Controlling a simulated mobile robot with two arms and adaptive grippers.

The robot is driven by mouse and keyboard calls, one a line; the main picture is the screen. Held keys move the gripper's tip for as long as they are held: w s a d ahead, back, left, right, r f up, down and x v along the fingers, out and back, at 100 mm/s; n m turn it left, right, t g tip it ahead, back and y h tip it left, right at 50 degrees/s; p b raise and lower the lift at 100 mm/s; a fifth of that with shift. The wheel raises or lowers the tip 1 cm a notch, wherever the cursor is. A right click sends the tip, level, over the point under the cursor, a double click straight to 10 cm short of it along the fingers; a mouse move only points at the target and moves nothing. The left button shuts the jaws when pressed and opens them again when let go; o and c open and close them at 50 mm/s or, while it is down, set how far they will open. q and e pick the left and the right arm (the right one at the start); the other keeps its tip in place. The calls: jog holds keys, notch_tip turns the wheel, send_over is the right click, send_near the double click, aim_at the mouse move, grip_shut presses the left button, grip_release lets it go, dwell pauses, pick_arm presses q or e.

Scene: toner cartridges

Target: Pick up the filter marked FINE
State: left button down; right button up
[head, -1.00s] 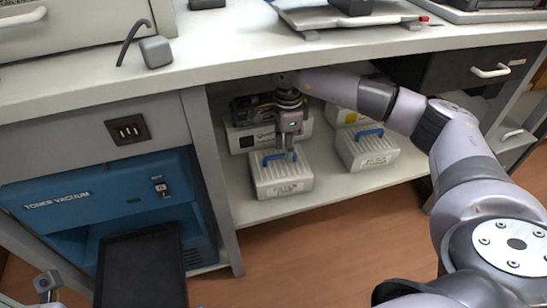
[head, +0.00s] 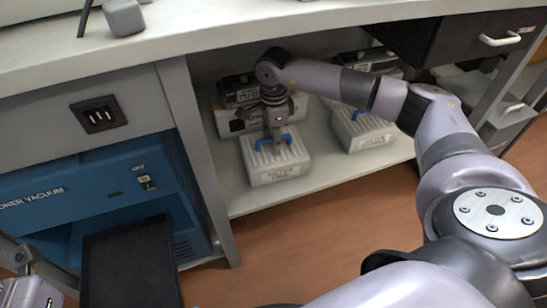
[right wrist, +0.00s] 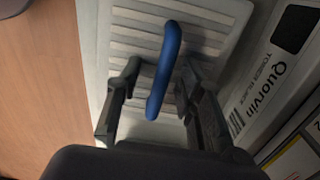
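A pale ribbed filter box (head: 290,160) with a blue handle (head: 262,142) sits on the low shelf. A similar box (head: 366,137) with a blue handle stands to its right. Both have front labels, too small to read. My right gripper (head: 276,142) is over the nearer box at its handle. In the right wrist view my right gripper (right wrist: 158,85) is open, one finger on each side of the blue handle (right wrist: 165,70), with gaps showing. The box's ribbed top (right wrist: 210,30) lies below. My left gripper (head: 30,275) is partly in view at the lower left, its opening unclear.
A blue toner vacuum (head: 60,215) stands further left.

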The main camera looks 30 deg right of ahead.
jog(key=shift+r, duration=0.1)
jog(key=shift+c, duration=0.4)
grip_shut()
dwell(0.6)
